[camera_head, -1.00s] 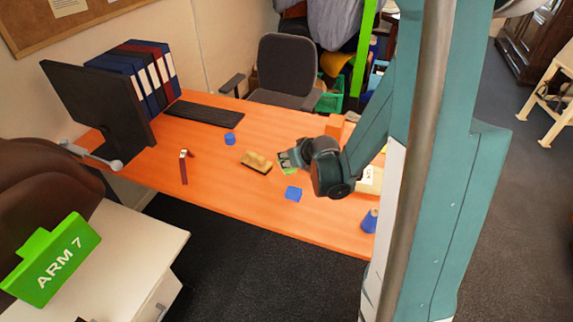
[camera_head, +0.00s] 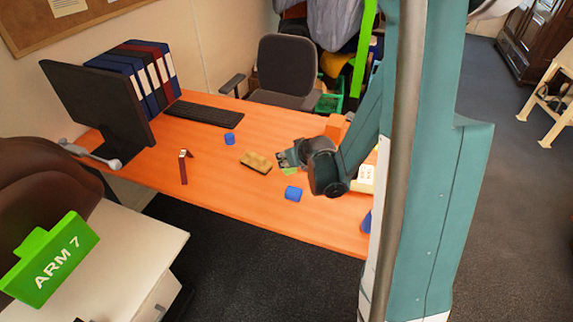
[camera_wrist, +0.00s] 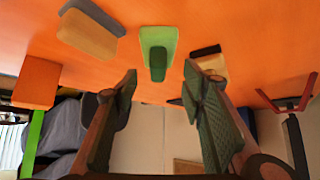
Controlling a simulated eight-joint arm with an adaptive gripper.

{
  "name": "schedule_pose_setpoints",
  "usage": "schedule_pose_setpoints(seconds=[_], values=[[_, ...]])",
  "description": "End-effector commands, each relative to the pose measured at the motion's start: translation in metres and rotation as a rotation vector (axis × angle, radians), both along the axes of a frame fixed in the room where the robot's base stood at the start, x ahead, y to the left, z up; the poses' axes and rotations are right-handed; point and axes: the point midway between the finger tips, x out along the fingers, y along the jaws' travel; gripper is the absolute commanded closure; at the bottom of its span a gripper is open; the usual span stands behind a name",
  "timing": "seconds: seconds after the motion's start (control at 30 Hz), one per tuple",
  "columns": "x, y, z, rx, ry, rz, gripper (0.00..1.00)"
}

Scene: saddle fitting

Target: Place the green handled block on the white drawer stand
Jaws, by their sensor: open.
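The green handled block (camera_wrist: 158,38) lies on the orange table, its darker green handle facing my wrist camera. In the head view only a green patch of the block (camera_head: 291,170) shows beneath my gripper (camera_head: 285,159). In the wrist view my gripper (camera_wrist: 160,88) is open, its two fingers spread to either side of the handle's line. The block shows beyond the fingertips, with nothing held between them. The white drawer stand (camera_head: 140,245) is at the lower left of the head view, its top partly covered by a green "ARM 7" sign.
A tan brush-like block (camera_head: 256,162) and a blue block (camera_head: 293,193) lie close to my gripper. A dark red bracket (camera_head: 184,167), a blue cylinder (camera_head: 229,138) and a monitor (camera_head: 98,102) stand further left. An orange block (camera_wrist: 36,82) is at the wrist view's left.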

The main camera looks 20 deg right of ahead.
Motion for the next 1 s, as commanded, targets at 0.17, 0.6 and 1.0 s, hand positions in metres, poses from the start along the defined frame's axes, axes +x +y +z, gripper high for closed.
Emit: schedule_pose_setpoints(seconds=[0.17, 0.6, 1.0], values=[[0.002, 0.0, -0.002, 0.0, 0.0, 0.0, 0.59], [0.03, -0.003, -0.03, 0.0, 0.0, 0.0, 0.59], [0.037, -0.003, -0.036, 0.0, 0.0, 0.0, 0.59]])
